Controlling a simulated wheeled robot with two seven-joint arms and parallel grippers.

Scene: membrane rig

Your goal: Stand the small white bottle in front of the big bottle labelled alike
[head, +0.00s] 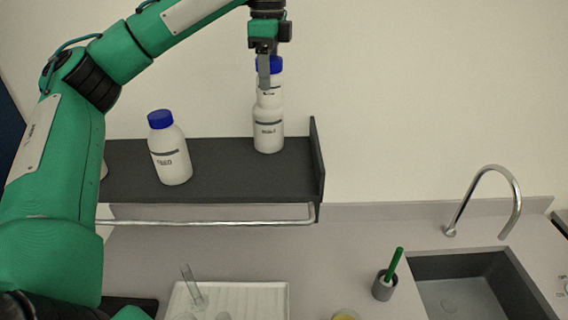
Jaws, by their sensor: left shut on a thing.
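My left gripper (264,80) comes down from the top and is shut on a small white bottle (271,99) with a blue cap, held upright. The small bottle overlaps the upper part of a big white bottle (268,140) on the right of the dark shelf and hides its cap. Both have a dark band and label text, too small to read surely. A second big white bottle (172,165) with a blue cap stands left on the shelf, its label perhaps reading "FEED". My right gripper is not in view.
The dark shelf (225,180) has a raised right end and a metal rail (215,222) in front. Its middle, between the two big bottles, is clear. A white thing (103,170) shows partly behind my arm.

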